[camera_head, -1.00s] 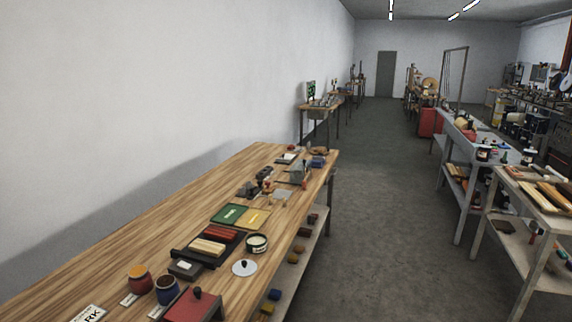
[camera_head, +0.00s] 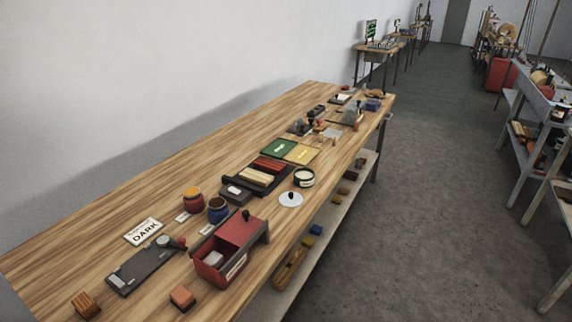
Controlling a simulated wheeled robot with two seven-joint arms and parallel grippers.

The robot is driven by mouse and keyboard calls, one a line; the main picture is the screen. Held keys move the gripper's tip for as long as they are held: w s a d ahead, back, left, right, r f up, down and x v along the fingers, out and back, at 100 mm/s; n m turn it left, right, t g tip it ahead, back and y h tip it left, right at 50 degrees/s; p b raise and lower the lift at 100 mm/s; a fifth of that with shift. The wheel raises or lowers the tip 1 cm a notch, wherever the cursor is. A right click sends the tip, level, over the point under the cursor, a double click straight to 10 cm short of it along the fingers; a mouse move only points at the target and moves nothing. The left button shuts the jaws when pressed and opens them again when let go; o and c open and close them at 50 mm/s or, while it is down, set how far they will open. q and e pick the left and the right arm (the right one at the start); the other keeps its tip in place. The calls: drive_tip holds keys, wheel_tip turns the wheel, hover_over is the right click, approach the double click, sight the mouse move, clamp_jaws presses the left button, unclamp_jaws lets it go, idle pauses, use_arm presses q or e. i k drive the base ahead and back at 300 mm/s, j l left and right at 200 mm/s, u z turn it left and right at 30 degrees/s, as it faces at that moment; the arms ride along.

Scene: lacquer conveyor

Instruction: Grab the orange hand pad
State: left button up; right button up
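A small block with an orange top and a dark lower part (camera_head: 182,296) lies near the front edge of the wooden bench, at the bottom of the head view; it looks like the orange hand pad. A brown-orange block with dark stripes (camera_head: 86,304) lies to its left, near the bench's near end. Both rest on the bench top, apart from other things. Neither of my grippers is in view.
A red open box (camera_head: 212,270) stands right of the orange-topped block. A dark grey plate (camera_head: 140,271) and a "DARK" card (camera_head: 144,231) lie behind. Jars, pads and tools run along the wooden bench (camera_head: 110,225). The floor (camera_head: 420,200) to the right is clear.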

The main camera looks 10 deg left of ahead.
sight(182, 299)
drive_tip(key=k+j+u, duration=0.1)
drive_tip(key=j+u, duration=0.15)
drive_tip(key=u, duration=0.2)
drive_tip(key=j+u, duration=0.25)
drive_tip(key=u, duration=0.15)
drive_tip(key=k, duration=0.05)
